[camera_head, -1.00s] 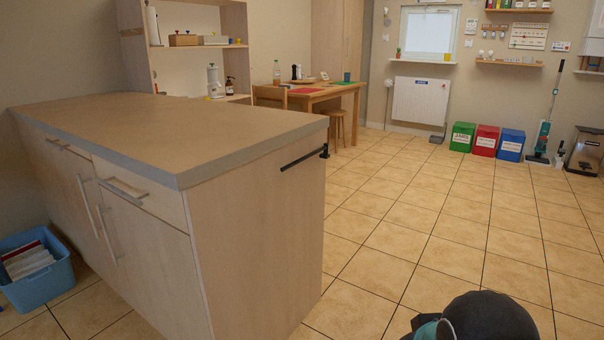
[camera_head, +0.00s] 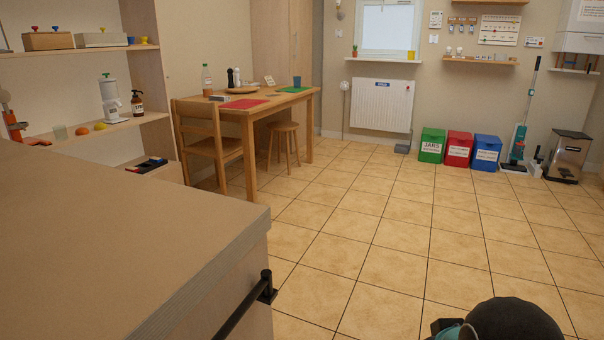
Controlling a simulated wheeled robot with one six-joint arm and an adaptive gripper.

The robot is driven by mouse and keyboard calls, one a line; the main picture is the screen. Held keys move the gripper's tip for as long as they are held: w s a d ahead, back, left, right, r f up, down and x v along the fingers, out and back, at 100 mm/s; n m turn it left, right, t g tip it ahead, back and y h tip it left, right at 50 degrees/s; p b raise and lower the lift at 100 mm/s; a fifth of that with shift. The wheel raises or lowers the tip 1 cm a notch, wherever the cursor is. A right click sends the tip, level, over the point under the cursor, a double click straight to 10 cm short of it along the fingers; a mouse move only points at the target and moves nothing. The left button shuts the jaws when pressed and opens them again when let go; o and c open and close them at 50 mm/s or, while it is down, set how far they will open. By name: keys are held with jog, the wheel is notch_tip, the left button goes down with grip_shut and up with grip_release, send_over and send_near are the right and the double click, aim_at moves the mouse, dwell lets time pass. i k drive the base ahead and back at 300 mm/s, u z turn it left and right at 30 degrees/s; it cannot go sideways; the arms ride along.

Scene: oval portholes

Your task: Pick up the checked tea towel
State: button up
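I see no checked tea towel in view. A black rail (camera_head: 240,312) is fixed to the end of the wooden counter (camera_head: 110,240) at the lower left, and the part of it in view is bare. My gripper is not in view.
A wooden table (camera_head: 262,102) with a chair (camera_head: 205,140) and a stool (camera_head: 284,140) stands beyond the counter. The tiled floor (camera_head: 400,220) between is clear.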

aim_at(220, 98)
jog(key=z, duration=0.05)
jog(key=i, duration=1.95)
jog(key=u, duration=0.15)
jog(key=i, duration=2.05)
jog(key=u, duration=0.55)
jog(key=i, duration=2)
jog(key=u, duration=0.3)
